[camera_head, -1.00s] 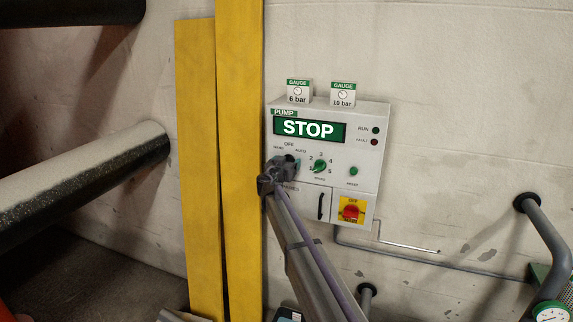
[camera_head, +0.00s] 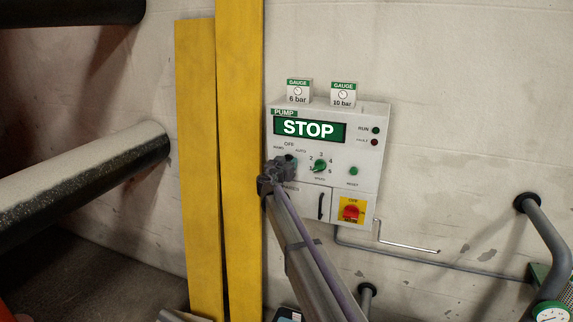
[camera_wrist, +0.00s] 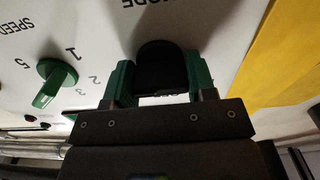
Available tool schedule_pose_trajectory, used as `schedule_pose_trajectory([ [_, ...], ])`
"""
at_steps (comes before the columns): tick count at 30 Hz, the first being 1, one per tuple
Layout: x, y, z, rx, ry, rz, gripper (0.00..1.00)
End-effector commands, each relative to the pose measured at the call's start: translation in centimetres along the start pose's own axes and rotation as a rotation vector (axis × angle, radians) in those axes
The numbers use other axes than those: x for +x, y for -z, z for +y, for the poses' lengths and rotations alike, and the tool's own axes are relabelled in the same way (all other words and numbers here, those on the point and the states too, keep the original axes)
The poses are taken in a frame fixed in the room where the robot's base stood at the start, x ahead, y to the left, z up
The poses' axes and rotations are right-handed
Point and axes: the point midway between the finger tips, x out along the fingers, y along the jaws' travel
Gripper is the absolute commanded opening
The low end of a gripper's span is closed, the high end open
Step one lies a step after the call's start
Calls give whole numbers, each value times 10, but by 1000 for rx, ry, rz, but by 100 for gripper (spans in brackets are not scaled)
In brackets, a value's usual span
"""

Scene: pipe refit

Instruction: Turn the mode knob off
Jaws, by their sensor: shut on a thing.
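The pump panel (camera_head: 352,165) is on the wall, and its display (camera_head: 309,129) reads STOP. The mode knob shows in the wrist view as a black rounded knob (camera_wrist: 161,66), under upside-down MODE lettering. My gripper (camera_wrist: 160,82) has its two green fingers on either side of this knob and is shut on it. In the head view my gripper (camera_head: 279,168) covers the knob, just below the OFF, HAND and AUTO labels. The knob's pointer direction cannot be read.
The green speed knob (camera_head: 320,166) is right beside my gripper and shows in the wrist view (camera_wrist: 55,83). A green reset button (camera_head: 353,171) and a red switch on a yellow plate (camera_head: 352,210) are further right. Yellow boards (camera_head: 240,150) stand close on the left.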

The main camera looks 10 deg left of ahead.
Motion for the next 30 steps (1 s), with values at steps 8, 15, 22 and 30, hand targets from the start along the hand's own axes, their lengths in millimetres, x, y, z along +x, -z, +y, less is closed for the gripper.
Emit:
schedule_pose_trajectory([
  [8,0,0,0,-163,0,0,27],
  [15,0,0,0,-366,0,0,27],
  [22,0,0,0,-547,0,0,27],
  [30,0,0,0,-687,0,0,27],
])
